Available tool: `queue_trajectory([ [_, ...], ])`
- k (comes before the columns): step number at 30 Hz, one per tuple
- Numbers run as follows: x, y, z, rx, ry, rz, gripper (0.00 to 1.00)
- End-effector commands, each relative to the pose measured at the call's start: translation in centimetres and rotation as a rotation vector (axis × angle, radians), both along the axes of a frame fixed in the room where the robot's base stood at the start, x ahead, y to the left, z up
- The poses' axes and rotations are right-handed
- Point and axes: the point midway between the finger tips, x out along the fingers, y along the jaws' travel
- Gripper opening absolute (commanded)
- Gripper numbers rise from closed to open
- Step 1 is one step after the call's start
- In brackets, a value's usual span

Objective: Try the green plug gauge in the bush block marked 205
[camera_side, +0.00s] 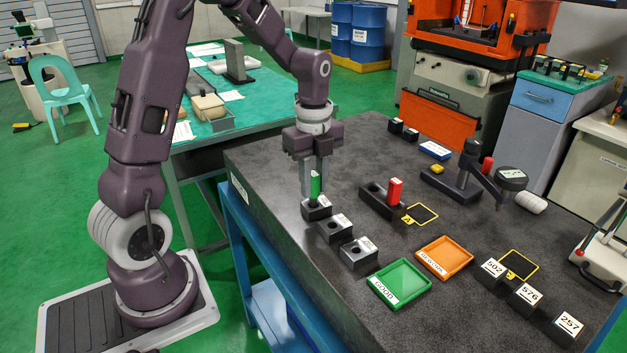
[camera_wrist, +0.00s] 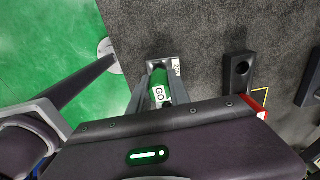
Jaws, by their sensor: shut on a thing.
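My gripper (camera_side: 315,190) is shut on the green plug gauge (camera_side: 315,187), which is upright. The gauge also shows in the wrist view (camera_wrist: 159,88) with a white GO label. Its lower end is at the nearest dark bush block (camera_side: 317,210), seen in the wrist view too (camera_wrist: 152,66); I cannot tell how far it is in the bore. That block's label (camera_wrist: 176,67) seems to start with 20; its last digit is unclear. Two more bush blocks, a middle one (camera_side: 335,231) and a front one (camera_side: 359,255), stand in the same row with labels too small to read.
A dark holder (camera_side: 373,198) with an empty hole and a red gauge (camera_side: 395,191) stands to the right. Green GOOD (camera_side: 400,284) and orange REWORK (camera_side: 445,257) trays lie in front. Blocks 502 (camera_side: 492,272), 576 (camera_side: 527,297) and 257 (camera_side: 568,325) stand front right. A dial stand (camera_side: 468,172) is behind.

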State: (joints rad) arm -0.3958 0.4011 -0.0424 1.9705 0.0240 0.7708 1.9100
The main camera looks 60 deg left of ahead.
Motion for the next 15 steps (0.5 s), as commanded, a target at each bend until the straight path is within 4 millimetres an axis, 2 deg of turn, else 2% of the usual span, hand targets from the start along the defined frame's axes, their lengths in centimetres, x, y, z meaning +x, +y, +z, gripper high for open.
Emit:
queue_trajectory([
  [15,0.03,0.01,-0.62,0.0,-0.001,0.0,0.0],
])
